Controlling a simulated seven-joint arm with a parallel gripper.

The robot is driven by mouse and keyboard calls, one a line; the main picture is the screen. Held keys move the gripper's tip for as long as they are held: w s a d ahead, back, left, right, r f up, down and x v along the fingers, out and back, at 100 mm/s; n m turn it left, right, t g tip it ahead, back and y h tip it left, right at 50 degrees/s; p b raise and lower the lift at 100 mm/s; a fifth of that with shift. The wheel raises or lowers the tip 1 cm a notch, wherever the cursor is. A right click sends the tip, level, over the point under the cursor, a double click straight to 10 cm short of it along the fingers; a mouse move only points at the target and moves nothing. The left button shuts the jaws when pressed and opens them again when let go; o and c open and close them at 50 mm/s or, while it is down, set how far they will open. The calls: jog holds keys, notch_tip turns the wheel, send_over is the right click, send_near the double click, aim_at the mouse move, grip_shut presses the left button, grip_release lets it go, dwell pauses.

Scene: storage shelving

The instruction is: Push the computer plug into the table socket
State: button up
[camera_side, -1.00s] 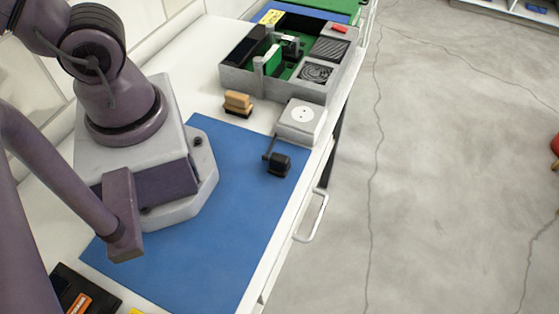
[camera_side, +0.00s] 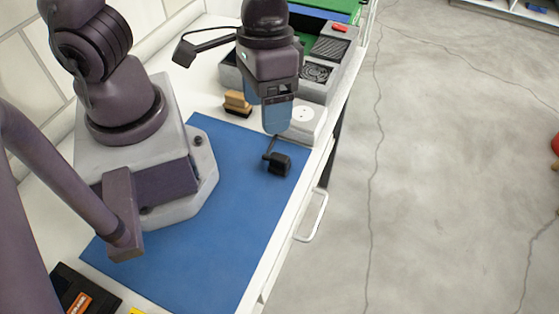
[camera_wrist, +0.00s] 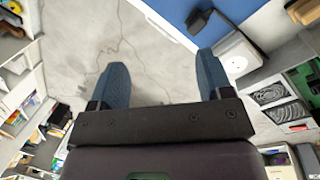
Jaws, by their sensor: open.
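The black computer plug (camera_side: 279,165) lies on the blue mat near its right edge, with a short dark lead or prong rising to its upper left. It also shows in the wrist view (camera_wrist: 200,20) near the top. The white table socket (camera_side: 306,116) has a round face with small holes and sits just beyond the plug; it shows in the wrist view (camera_wrist: 236,57) right of one finger. My gripper (camera_side: 277,128) hangs above the table beside the socket, partly covering it in the side view. Its blue fingers (camera_wrist: 160,82) are spread wide with nothing between them.
The blue mat (camera_side: 215,215) is mostly clear. A brush-like tan block (camera_side: 237,101) stands left of the socket. A grey open case with fans and green boards (camera_side: 318,88) is behind my gripper. A drawer handle (camera_side: 314,215) juts from the table's right edge.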

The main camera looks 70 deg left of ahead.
notch_tip(320, 180, down, 5)
jog(key=d+n, duration=0.1)
jog(key=n, duration=0.1)
jog(key=n+t+y, duration=0.2)
jog(key=n+y, duration=0.1)
jog(key=n, duration=0.3)
send_over(280, 157)
jog(key=s, duration=0.1)
jog(key=f, duration=0.6)
jog(key=shift+s+d+f, duration=0.15)
jog(key=shift+d+f, duration=0.1)
jog(key=shift+d, duration=0.05)
jog(key=shift+w+a+n, duration=0.1)
jog(key=shift+w+n, duration=0.25)
jog(key=shift+n, duration=0.15)
jog(key=shift+f, duration=1.2)
jog(key=shift+a, duration=0.1)
jog(key=shift+w+a+f, duration=0.1)
jog(key=shift+w+f, duration=0.05)
jog(key=shift+f, duration=1.1)
jog(key=shift+w+a+f, duration=0.1)
jog(key=shift+w+f, duration=0.05)
jog(key=shift+f, duration=1.1)
